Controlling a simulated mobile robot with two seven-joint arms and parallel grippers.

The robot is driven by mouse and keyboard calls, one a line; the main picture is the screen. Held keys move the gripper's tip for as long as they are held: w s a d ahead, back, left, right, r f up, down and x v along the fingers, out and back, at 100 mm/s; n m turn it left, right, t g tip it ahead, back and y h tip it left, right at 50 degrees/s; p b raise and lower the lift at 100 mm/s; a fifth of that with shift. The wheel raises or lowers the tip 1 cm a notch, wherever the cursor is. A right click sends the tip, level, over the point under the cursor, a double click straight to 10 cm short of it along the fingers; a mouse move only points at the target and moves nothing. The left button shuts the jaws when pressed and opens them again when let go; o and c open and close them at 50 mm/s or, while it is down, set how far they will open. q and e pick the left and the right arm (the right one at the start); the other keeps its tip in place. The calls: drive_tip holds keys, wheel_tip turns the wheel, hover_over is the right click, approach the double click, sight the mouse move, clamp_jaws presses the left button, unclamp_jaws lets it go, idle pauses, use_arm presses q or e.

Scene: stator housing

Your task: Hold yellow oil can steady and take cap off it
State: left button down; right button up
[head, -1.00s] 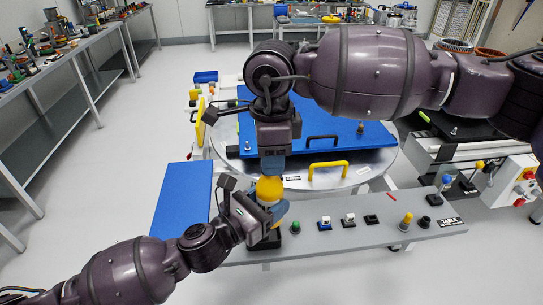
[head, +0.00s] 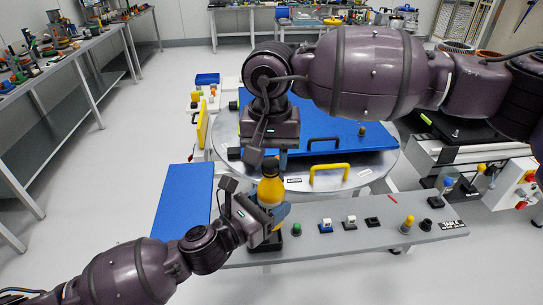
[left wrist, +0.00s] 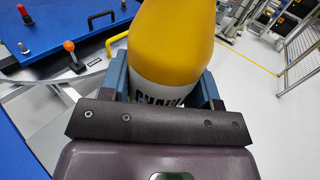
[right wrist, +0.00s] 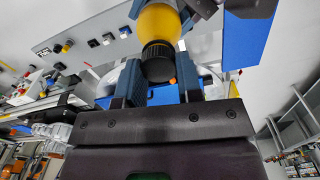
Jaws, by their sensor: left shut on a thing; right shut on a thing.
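The yellow oil can (head: 268,188) stands upright above the grey front ledge in the head view. Its yellow upper body (left wrist: 172,38) and white printed label fill the left wrist view. My left gripper (head: 272,213) is shut around the can's lower, labelled part. The black cap (head: 270,167) sits at the top of the can; the right wrist view shows it too (right wrist: 157,62). My right gripper (right wrist: 158,72) comes from above and is shut on the cap, one blue finger on each side. I cannot tell whether the cap is loosened.
The grey ledge (head: 330,240) carries several buttons and knobs right of the can. Behind it are a round table with a blue plate (head: 365,133) and a yellow handle (head: 330,176). A blue panel (head: 184,200) lies left of the can.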

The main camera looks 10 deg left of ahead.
sight(271, 160)
drive_tip(key=shift+w+n, duration=0.1)
drive_tip(key=shift+n, duration=0.8)
drive_tip(key=shift+r, duration=1.25)
drive_tip(key=shift+r, duration=1.9)
